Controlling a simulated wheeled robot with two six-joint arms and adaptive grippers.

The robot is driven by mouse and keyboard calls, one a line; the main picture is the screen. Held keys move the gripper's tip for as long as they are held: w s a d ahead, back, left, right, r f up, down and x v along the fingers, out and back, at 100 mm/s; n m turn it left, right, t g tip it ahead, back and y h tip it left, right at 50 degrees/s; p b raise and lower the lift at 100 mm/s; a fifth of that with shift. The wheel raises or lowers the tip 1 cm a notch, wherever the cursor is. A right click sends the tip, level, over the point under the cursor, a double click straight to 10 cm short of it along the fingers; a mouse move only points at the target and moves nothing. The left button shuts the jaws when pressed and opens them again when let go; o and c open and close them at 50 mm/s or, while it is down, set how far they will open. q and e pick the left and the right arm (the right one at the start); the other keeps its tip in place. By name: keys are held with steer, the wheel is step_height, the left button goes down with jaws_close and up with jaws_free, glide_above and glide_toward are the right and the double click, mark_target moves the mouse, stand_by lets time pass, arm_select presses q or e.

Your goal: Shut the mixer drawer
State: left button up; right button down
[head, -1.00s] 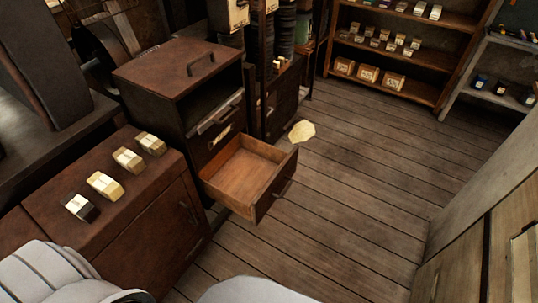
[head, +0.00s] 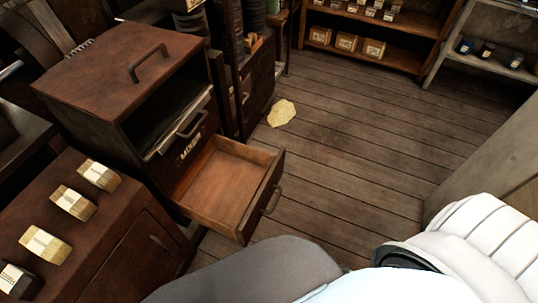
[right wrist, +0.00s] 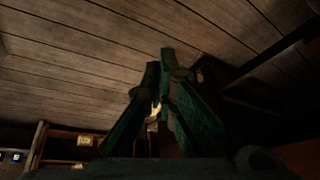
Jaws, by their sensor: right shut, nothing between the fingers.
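The mixer cabinet (head: 125,75) is a dark brown box with a handle on top and an open slot in its front. Its lower drawer (head: 222,183) is pulled out and looks empty, with a dark handle (head: 271,200) on its front. A label reading MIXER (head: 191,147) sits above the drawer. My right gripper (right wrist: 162,58) shows in the right wrist view with its two green fingers close together and nothing between them. The drawer cannot be made out for certain in that view. My left gripper is not in view.
A low brown cabinet (head: 130,215) with several labelled blocks stands at the left. A pale yellow patch (head: 281,112) lies on the plank floor. Shelves (head: 400,40) stand at the back. The floor right of the drawer is clear up to a grey wooden edge (head: 480,165).

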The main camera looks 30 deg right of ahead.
steer(key=w+d+f+m+t+b, duration=0.2)
steer(key=w+m+t+b, duration=0.25)
steer(key=w, duration=0.45)
steer(key=w+d+r+m+t+b, duration=0.2)
steer(key=w+r+m+t+b, duration=0.8)
steer(key=w+r, duration=0.4)
arm_select(q)
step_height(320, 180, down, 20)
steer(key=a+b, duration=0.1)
steer(key=b, duration=0.1)
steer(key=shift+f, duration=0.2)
arm_select(e)
steer(key=w+a+g, duration=0.1)
steer(key=w, duration=1)
steer(key=shift+w+a+r+h, duration=0.15)
steer(key=shift+a+r+h, duration=0.2)
steer(key=shift+r+h, duration=0.1)
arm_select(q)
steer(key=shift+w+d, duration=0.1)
arm_select(e)
steer(key=shift+m, duration=0.25)
